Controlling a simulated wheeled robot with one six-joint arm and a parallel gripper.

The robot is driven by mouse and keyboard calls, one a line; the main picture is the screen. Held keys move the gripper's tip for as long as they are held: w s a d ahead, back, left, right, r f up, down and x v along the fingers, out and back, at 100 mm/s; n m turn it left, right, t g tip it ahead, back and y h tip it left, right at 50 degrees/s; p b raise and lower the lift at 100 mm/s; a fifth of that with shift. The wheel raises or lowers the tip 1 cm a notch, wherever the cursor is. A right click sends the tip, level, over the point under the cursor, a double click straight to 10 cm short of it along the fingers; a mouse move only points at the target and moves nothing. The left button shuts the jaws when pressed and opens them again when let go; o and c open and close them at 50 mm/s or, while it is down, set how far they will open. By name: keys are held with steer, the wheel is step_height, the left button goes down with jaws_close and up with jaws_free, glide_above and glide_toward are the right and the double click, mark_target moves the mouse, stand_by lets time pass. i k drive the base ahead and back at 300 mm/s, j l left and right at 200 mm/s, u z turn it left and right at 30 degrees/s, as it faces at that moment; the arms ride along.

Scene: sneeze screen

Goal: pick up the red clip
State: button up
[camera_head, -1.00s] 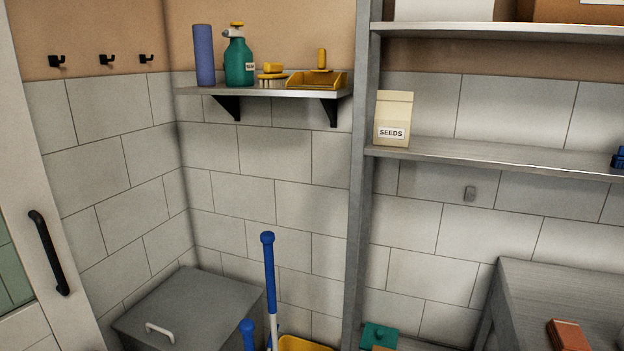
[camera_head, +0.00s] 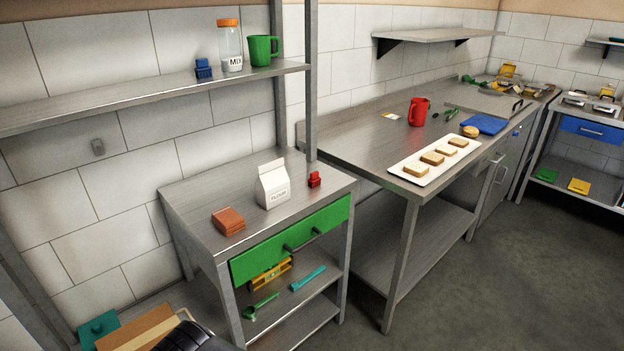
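A small red clip (camera_head: 315,180) stands on the steel top of a small table (camera_head: 190,190), near its right end. It is just right of a white flour carton (camera_head: 273,185) and apart from it. Nothing covers the clip from this view. My gripper's fingers do not show. A dark rounded part at the bottom edge, left of the middle, may be part of my arm; I cannot tell.
A brown-orange block (camera_head: 228,221) lies left of the carton. A green drawer (camera_head: 290,240) is under the tabletop. A blue clip (camera_head: 203,69), jar and green mug stand on the shelf above. A longer counter (camera_head: 350,140) adjoins at right. Grey floor is open at lower right.

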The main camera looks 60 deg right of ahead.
mark_target(314, 181)
steer(key=z, duration=2)
steer(key=i+l+u, duration=0.4)
steer(key=i+l, duration=0.2)
steer(key=i, duration=0.2)
steer(key=i+l+u, duration=0.4)
steer(key=i+l, duration=0.25)
steer(key=l, duration=0.2)
